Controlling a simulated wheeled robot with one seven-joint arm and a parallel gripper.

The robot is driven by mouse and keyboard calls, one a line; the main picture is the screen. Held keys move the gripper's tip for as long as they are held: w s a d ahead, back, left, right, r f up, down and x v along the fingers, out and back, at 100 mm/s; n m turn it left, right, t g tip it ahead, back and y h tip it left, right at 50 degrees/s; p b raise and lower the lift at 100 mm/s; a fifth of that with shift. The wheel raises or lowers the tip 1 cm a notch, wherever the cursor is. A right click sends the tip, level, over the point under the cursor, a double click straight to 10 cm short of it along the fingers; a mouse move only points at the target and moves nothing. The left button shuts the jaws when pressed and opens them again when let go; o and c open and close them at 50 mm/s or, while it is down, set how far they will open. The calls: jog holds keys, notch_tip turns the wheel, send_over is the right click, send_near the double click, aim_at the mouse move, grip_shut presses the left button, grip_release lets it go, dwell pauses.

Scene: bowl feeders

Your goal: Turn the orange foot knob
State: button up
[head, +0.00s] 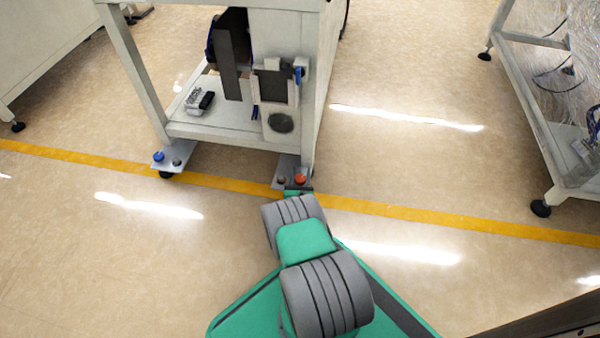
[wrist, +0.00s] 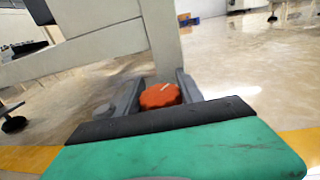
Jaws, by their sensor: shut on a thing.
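The orange foot knob (head: 300,179) sits on the plate at the right front foot of the pale machine frame. In the wrist view the orange knob (wrist: 160,96) is a ridged disc with a pale mark on its top. My gripper (wrist: 158,92) has one finger on each side of the knob and is shut on it. In the head view my gripper (head: 299,187) reaches the foot from the front, and its fingers are partly hidden by my own arm.
A blue knob (head: 158,156) sits on the left foot plate. The machine's leg (wrist: 160,38) rises right behind the orange knob. A yellow floor line (head: 430,219) runs past the feet. Another frame foot (head: 541,208) stands to the right, with open floor between.

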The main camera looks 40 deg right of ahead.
aim_at(298, 183)
jog(key=shift+a+f+m+g+h+b, duration=0.15)
jog(key=shift+f+m+g+h+b, duration=0.2)
jog(key=shift+m+g+h+b, duration=0.3)
jog(key=shift+s+r+m+g+h+p, duration=0.1)
jog(key=shift+r+m+g+h+p, duration=0.3)
jog(key=shift+g, duration=0.25)
jog(key=shift+s+d+m+g+h, duration=0.15)
jog(key=shift+m+g+h, duration=0.3)
jog(key=shift+g, duration=0.1)
jog(key=shift+s+d+m+g+h, duration=0.15)
jog(key=shift+m+g+h, duration=0.2)
jog(key=shift+g, duration=0.2)
jog(key=o, duration=1.4)
jog(key=p+v, duration=0.1)
jog(key=v, duration=0.6)
jog(key=shift+s+a+p, duration=0.25)
jog(key=shift+s+p, duration=0.05)
jog(key=shift+p, duration=0.1)
